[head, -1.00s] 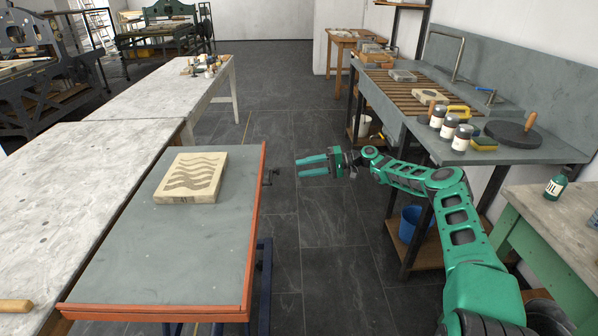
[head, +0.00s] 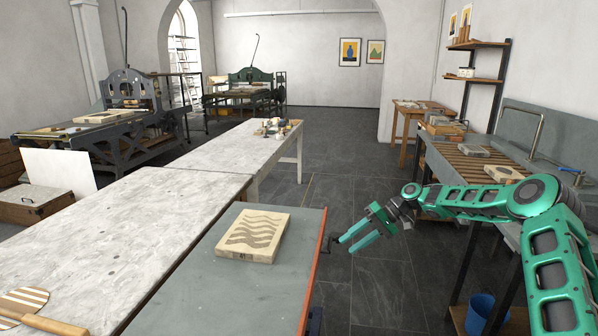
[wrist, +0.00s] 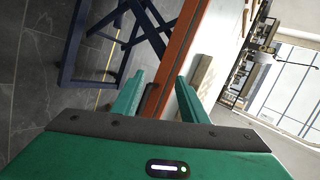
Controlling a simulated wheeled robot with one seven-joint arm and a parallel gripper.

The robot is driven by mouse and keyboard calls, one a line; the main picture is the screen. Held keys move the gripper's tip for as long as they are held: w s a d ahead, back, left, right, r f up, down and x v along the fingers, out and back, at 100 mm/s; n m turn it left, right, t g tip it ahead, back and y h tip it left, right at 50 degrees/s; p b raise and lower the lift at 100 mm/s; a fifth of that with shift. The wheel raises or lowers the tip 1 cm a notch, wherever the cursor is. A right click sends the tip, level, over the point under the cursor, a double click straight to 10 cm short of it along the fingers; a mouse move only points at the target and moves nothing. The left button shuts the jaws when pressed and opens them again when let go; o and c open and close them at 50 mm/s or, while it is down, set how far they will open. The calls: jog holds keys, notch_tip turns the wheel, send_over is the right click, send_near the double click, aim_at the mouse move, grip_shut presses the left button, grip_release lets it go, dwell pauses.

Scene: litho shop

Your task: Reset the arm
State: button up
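My gripper (head: 358,240) is at the right of the lift table in the head view, raised over the floor gap, pointing left. Its two green fingers are apart with nothing between them. In the wrist view the open fingers (wrist: 150,95) stand either side of the table's orange edge, seen beyond them. My arm reaches in from the right, bent at the elbow. A litho stone (head: 252,235) with a dark wavy pattern lies flat on the grey-topped table (head: 190,295), apart from my gripper.
A long pale table (head: 110,225) runs along the left. A sink bench with wooden slats (head: 460,165) stands at the right, with a stone (head: 505,173) on it. A blue bucket (head: 480,312) is below. Dark floor (head: 340,190) lies open between. Presses (head: 125,100) stand at the back left.

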jog(key=s+d+r+m+h, duration=0.1)
jog(key=s+d+r+h, duration=0.2)
jog(key=s+d+r, duration=0.5)
jog(key=s+d+r+m+h, duration=0.1)
jog(key=s+d+m+h, duration=0.2)
jog(key=s, duration=0.9)
jog(key=s+d+r+h, duration=0.45)
jog(key=s+d, duration=0.25)
jog(key=s, duration=0.4)
jog(key=s+d+m, duration=0.2)
jog(key=s, duration=1)
jog(key=s+d+m+t, duration=0.1)
jog(key=s+d+m, duration=0.1)
jog(key=s, duration=0.9)
jog(key=shift+s+d+r, duration=0.15)
jog(key=shift+s+r, duration=0.2)
jog(key=shift+r, duration=0.05)
jog(key=shift+y, duration=0.25)
jog(key=shift+w+f, duration=0.25)
jog(key=shift+w, duration=0.4)
